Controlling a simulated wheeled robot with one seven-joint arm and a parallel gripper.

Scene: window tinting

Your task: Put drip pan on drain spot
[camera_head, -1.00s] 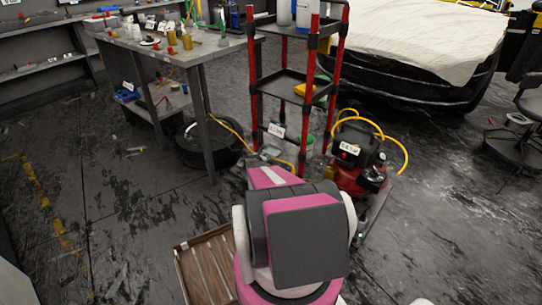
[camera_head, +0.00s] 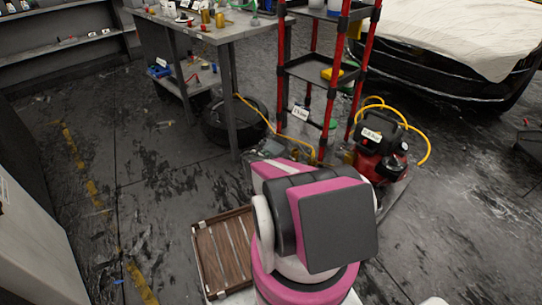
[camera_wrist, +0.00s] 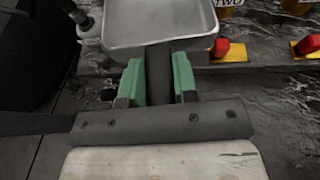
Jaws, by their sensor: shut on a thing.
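The drip pan (camera_wrist: 160,28) is a shallow grey metal pan with a raised rim, at the top of the wrist view. My gripper (camera_wrist: 158,75) has green fingers shut on a dark handle-like part at the pan's near side. The pan's far edge is cut off by the picture. In the head view my arm's pink and grey links hide the gripper and the pan. I cannot make out a marked drain spot in either view.
A workbench (camera_head: 205,27) with tools stands at the upper left. A red-posted shelf cart (camera_head: 310,68) and a red compressor (camera_head: 378,160) with a yellow hose stand ahead. A slatted wooden tray (camera_head: 212,262) lies beside my arm. Floor at left is mostly clear.

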